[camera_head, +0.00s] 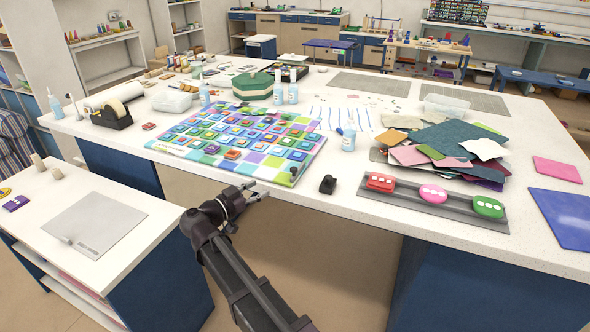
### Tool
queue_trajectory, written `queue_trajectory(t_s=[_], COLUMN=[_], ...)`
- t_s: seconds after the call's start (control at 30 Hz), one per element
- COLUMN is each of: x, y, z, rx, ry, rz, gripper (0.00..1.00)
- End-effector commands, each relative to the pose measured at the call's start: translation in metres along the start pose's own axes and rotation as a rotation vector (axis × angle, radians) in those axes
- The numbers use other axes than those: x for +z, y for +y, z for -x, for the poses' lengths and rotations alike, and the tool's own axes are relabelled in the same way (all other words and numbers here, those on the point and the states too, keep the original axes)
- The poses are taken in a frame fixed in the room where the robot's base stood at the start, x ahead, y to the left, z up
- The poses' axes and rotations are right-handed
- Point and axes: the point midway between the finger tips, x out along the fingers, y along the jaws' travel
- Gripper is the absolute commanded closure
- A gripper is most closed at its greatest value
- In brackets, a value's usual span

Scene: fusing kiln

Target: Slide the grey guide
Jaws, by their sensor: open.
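A long grey guide rail (463,211) lies along the front edge of the big white table, right of centre. It carries a red block (381,182), a pink oval block (433,194) and a green oval block (488,207), each with white marks on top. I cannot tell for sure whether this rail is the grey guide. My gripper (253,190) is open, with nothing seen between its fingers. It is at the table's front edge, left of the rail and apart from it. A small black object (328,184) stands between them.
A colourful tile board (240,142) lies just beyond my gripper. A pile of coloured sheets (448,137) lies behind the rail, and a blue sheet (563,217) to its right. A blue-capped bottle (348,139) stands behind the black object. A side table (140,228) is at left.

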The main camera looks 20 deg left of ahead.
Motion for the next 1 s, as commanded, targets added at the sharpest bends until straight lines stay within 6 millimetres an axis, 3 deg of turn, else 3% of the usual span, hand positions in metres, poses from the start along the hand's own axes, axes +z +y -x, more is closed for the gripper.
queue_trajectory(t_s=[0.37, 1.0], x=[0.0, 0.0], y=[0.0, 0.001], z=[-0.023, -0.115], rx=[0.003, 0.005], ry=[-0.001, -0.001], rz=[0.001, 0.001], gripper=[0.34, 0.34])
